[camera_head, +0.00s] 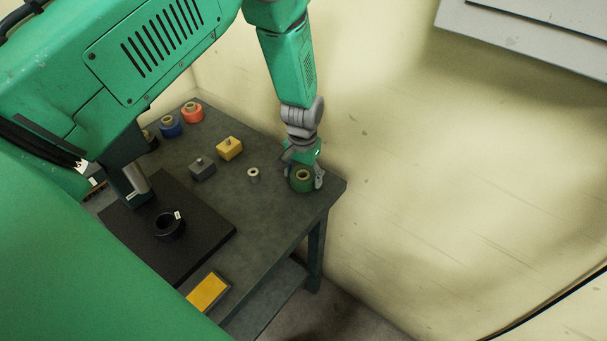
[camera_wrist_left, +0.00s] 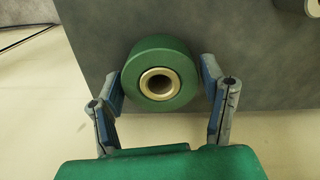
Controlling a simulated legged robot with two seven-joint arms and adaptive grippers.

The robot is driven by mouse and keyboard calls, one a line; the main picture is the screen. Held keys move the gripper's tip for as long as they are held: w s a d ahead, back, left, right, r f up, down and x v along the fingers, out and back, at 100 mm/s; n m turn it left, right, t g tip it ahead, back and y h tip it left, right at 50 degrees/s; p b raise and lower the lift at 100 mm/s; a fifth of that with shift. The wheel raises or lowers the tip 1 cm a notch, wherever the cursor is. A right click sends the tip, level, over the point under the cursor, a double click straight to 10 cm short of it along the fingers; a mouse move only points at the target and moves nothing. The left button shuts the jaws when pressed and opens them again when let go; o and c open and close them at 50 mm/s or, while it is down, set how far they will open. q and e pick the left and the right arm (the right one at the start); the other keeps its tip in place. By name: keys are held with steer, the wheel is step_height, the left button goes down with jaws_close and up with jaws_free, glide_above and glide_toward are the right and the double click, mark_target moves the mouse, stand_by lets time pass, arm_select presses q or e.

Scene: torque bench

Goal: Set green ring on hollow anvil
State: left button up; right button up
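The green ring (camera_head: 301,180) stands near the table's right corner, with a pale metal-lined hole facing up. It also shows in the left wrist view (camera_wrist_left: 160,76). My left gripper (camera_head: 303,178) is down at the ring, and in the wrist view its two fingers (camera_wrist_left: 160,75) straddle the ring. They look spread, with a thin gap at the right finger; contact at the left is unclear. A black hollow round piece with a white tag (camera_head: 169,226), which looks like the hollow anvil, stands on a dark mat. My right gripper is not seen.
A small pale ring (camera_head: 253,174) stands left of the green ring. A yellow block (camera_head: 229,148), grey block (camera_head: 202,169), orange ring (camera_head: 193,112) and blue ring (camera_head: 170,127) stand farther back. A yellow panel (camera_head: 208,291) lies at the front. A wall closes the right side.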

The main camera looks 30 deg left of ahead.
mark_target(303, 174)
arm_select(q)
step_height(303, 174, up, 12)
stand_by(0.7)
steer(key=shift+r, duration=0.1)
stand_by(0.3)
